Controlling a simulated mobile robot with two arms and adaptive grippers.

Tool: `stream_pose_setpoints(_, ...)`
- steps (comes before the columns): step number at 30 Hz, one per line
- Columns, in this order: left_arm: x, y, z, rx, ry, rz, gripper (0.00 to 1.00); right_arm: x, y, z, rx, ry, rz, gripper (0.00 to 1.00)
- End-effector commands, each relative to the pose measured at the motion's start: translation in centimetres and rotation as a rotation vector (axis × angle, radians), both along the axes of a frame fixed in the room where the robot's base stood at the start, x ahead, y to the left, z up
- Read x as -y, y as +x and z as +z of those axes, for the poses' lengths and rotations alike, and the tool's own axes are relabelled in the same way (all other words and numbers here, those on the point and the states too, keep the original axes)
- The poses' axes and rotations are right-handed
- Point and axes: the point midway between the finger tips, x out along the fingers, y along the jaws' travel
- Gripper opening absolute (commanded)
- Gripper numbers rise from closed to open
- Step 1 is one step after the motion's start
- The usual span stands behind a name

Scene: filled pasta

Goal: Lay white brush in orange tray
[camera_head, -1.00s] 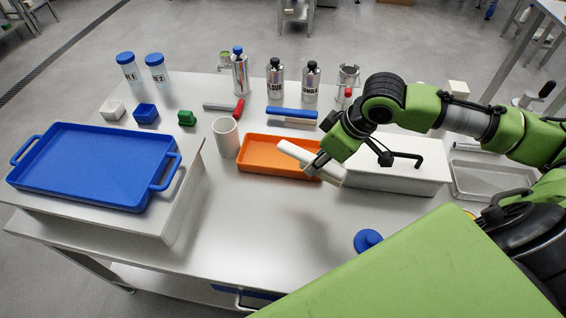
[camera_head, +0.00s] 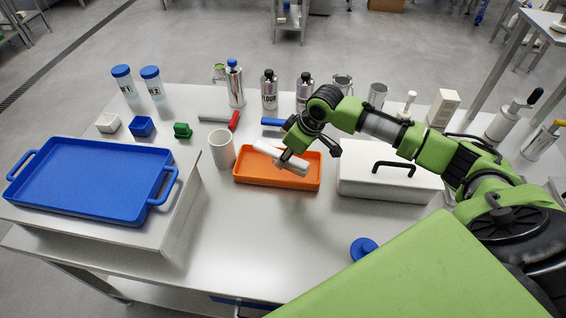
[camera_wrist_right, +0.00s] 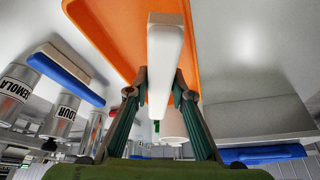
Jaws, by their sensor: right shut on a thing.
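The white brush (camera_head: 270,155) is held by my right gripper (camera_head: 290,160) over the orange tray (camera_head: 250,178) in the head view. The wrist view shows the white brush (camera_wrist_right: 165,55) as a pale bar between the two fingers of my right gripper (camera_wrist_right: 160,88), which are shut on it. The orange tray (camera_wrist_right: 110,30) lies behind the brush there. I cannot tell whether the brush touches the tray floor. The right gripper and arm hide part of the tray's back edge. My left gripper is not in view.
A white cup (camera_head: 222,150) stands just left of the orange tray. A white lidded box (camera_head: 385,172) with a black handle stands to its right. A blue-headed brush (camera_head: 270,122) lies behind the tray. A large blue tray (camera_head: 90,180) is at left.

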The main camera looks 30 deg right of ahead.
Motion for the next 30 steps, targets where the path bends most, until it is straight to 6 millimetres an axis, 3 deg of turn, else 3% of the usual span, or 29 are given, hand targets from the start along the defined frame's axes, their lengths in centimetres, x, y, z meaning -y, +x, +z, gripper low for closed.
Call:
stream_pose_setpoints(7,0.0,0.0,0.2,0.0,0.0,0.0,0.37,-0.1,1.2,-1.4,0.001,0.001,-0.001,0.05)
stream_pose_setpoints(14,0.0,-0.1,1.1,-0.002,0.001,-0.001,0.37,-0.1,1.2,-4.2,0.0,-0.001,0.0,0.05)
stream_pose_setpoints(25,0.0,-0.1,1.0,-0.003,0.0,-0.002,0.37,-0.1,1.1,-4.7,0.0,0.0,0.0,0.05)
stream_pose_setpoints(26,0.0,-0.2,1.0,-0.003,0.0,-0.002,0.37,-0.1,1.1,-4.7,0.0,0.0,0.0,0.27)
stream_pose_setpoints(27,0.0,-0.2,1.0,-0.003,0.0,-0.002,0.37,-0.1,1.1,-4.7,0.0,-0.001,0.0,0.37)
stream_pose_setpoints(30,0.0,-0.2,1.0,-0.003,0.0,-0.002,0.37,-0.1,1.1,-4.7,0.0,-0.001,0.0,0.38)
